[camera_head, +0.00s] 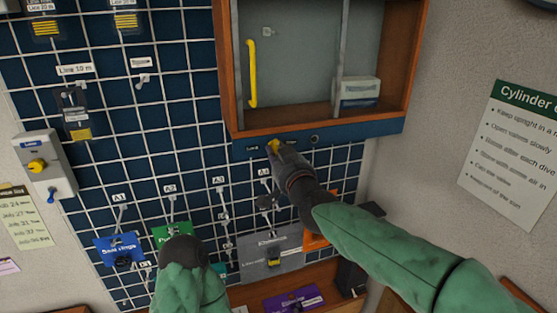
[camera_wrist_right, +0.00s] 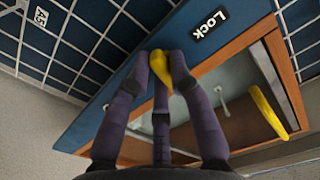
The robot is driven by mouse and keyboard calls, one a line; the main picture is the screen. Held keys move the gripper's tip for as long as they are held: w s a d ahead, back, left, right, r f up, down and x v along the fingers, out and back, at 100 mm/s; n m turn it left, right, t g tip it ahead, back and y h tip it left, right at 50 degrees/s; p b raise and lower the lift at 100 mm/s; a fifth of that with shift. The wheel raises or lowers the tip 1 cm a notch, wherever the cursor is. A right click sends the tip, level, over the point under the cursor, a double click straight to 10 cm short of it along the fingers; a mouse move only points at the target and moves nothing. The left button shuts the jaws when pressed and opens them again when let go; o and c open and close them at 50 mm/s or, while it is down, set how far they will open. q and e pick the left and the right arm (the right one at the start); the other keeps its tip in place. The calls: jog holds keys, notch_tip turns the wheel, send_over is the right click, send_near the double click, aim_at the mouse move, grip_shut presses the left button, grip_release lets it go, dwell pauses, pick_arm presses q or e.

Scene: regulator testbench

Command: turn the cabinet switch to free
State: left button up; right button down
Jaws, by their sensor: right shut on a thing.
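The cabinet (camera_head: 228,90) is a wooden-framed case with a grey inside and a blue strip (camera_head: 370,129) along its bottom. The yellow cabinet switch (camera_head: 271,146) is on this strip. My right gripper (camera_head: 276,148) is shut on the switch and hides part of it in the head view. In the right wrist view the dark fingers (camera_wrist_right: 162,65) close around the yellow switch (camera_wrist_right: 160,98), with a black "Lock" label (camera_wrist_right: 210,25) beside it on the strip. The exact switch angle is hard to read. My left gripper (camera_head: 183,252) is low, its fingers hidden.
A long yellow handle (camera_head: 252,73) is on the cabinet's left side; a small box (camera_head: 357,92) sits inside at right. The blue grid wall carries hooks and tags. A grey box with a yellow knob (camera_head: 37,165) is at left. A Cylinder poster (camera_head: 515,150) hangs right.

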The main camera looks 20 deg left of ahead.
jog(key=m+b, duration=0.1)
jog(key=m, duration=0.2)
jog(key=shift+a+f+m, duration=0.1)
jog(key=shift+f+m, duration=0.05)
jog(key=shift+m, duration=0.15)
jog(key=shift+s+m+b, duration=0.1)
jog(key=shift+m+b, duration=0.6)
jog(key=shift+m, duration=0.5)
jog(key=c, duration=1.1)
grip_release()
jog(key=v, duration=1.2)
